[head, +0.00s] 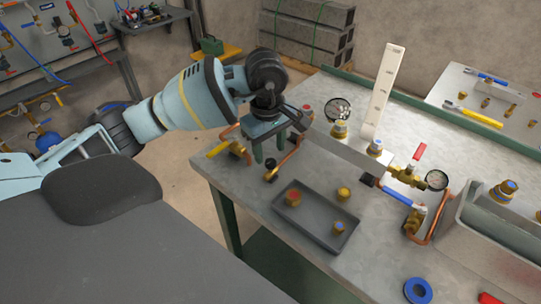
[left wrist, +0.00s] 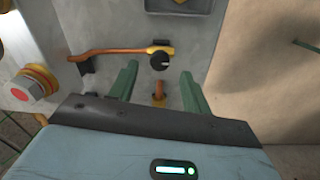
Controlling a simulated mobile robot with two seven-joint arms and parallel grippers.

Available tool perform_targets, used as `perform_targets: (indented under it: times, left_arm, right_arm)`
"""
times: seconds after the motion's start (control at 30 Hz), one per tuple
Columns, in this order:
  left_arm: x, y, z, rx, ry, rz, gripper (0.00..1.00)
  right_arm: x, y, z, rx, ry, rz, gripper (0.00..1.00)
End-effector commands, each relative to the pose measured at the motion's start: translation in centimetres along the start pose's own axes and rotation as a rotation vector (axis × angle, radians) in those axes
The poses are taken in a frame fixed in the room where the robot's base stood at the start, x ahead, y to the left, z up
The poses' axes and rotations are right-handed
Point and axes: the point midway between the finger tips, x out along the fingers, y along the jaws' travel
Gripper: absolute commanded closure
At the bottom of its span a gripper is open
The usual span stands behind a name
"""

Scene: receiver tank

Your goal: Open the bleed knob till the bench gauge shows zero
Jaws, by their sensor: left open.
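The bleed knob, a small black round knob (head: 271,163), stands on the copper pipework at the bench's left edge. In the left wrist view the black knob (left wrist: 160,61) lies just ahead of the fingertips, in line with the gap. My left gripper (head: 268,160) is open, its green fingers (left wrist: 158,70) pointing down near the knob; I cannot tell whether they touch it. One round gauge (head: 338,110) stands at the back of the bench and another (head: 437,180) on the right pipework. Their needles are too small to read, and I cannot tell which is the bench gauge.
A dark tray (head: 275,203) with brass fittings lies in front on the bench. A white upright plate (head: 384,90) rises behind. A blue-handled valve (head: 397,196) and a grey bin (head: 468,215) are at right.

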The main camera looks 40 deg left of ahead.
Motion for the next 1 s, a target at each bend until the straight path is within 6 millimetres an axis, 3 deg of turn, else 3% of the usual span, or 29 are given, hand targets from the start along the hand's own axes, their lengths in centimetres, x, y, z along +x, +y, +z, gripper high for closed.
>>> perform_targets:
  times: [0.23, 0.6, 0.93, 1.0]
  left_arm:
    - [2.7, 0.0, 0.1, 0.000, -0.002, 0.000, 0.52]
    - [3.2, 0.0, 0.1, 0.000, -0.001, 0.001, 0.53]
    - [3.1, 0.0, 0.0, 0.000, -0.001, 0.001, 0.96]
    - [3.1, 0.0, 0.0, 0.000, -0.001, 0.001, 0.96]
  right_arm:
    - [0.0, 0.0, 0.0, 0.000, -0.001, 0.000, 0.64]
    - [-0.3, -0.1, 0.7, 0.002, -0.013, -0.001, 0.64]
    - [-0.3, -0.1, 0.7, 0.002, -0.014, -0.001, 0.64]
    - [-0.3, -0.1, 0.6, 0.002, -0.012, 0.000, 0.64]
